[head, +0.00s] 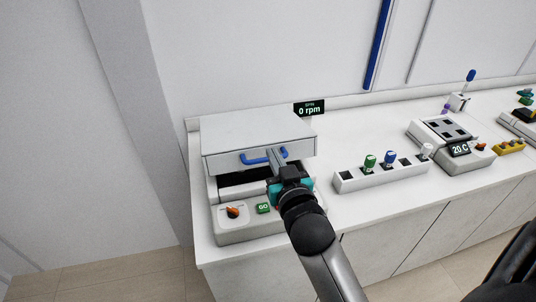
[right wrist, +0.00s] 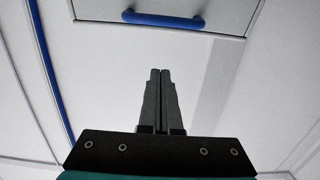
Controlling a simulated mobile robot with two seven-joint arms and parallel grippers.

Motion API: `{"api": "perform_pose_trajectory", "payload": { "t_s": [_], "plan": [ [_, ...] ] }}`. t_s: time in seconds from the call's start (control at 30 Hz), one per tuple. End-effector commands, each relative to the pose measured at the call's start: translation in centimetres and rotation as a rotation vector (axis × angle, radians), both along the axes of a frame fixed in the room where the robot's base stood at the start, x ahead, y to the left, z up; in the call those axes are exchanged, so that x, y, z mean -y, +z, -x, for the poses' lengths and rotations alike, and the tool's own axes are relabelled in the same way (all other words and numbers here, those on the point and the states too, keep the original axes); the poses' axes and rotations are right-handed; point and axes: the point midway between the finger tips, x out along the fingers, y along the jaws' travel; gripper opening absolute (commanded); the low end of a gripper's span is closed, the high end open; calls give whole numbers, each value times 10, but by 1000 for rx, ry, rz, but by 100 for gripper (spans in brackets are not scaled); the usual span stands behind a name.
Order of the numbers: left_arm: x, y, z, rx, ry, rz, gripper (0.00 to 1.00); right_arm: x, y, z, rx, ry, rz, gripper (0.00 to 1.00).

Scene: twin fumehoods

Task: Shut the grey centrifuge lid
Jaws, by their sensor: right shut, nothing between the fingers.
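The grey centrifuge lid (head: 255,132) is partly open, with a dark gap (head: 245,182) between it and the centrifuge base (head: 238,226). A blue handle (head: 256,160) is on the lid's front face. My right gripper (head: 274,157) is shut and empty, with its fingertips at the lid's front near the handle; I cannot tell if they touch it. In the right wrist view, the shut fingers (right wrist: 160,72) point toward the lid's front, and the blue handle (right wrist: 164,20) shows beyond their tips. My left gripper is not in view.
The base has an orange knob (head: 232,212) and a green GO button (head: 263,208). A display (head: 309,108) reads 0 rpm. To the right are a white rack (head: 385,179) with coloured-cap tubes and a heater block (head: 440,134) reading 20 C. Bare counter (head: 355,135) lies behind the rack.

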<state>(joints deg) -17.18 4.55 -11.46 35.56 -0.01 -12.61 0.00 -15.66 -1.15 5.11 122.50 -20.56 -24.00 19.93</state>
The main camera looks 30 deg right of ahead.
Motion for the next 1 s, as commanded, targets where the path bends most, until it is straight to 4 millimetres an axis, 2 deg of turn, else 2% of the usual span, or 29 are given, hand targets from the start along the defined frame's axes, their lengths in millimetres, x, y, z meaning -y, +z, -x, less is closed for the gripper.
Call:
{"api": "perform_pose_trajectory", "payload": {
  "t_s": [0.1, 0.43, 0.5, 0.7, 1.0],
  "plan": [
    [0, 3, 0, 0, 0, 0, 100, 5, -1, -21, 1, 0, 2, 0],
    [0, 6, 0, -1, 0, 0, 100, 17, -6, -70, 1, 0, 2, 0],
    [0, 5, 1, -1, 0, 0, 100, 15, -22, -62, -8, 0, -3, 0],
    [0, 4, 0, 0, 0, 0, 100, 13, -40, -53, -4, 0, -1, 0],
    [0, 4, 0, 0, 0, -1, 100, 12, -44, -51, -2, 0, 0, 0]
  ]
}}
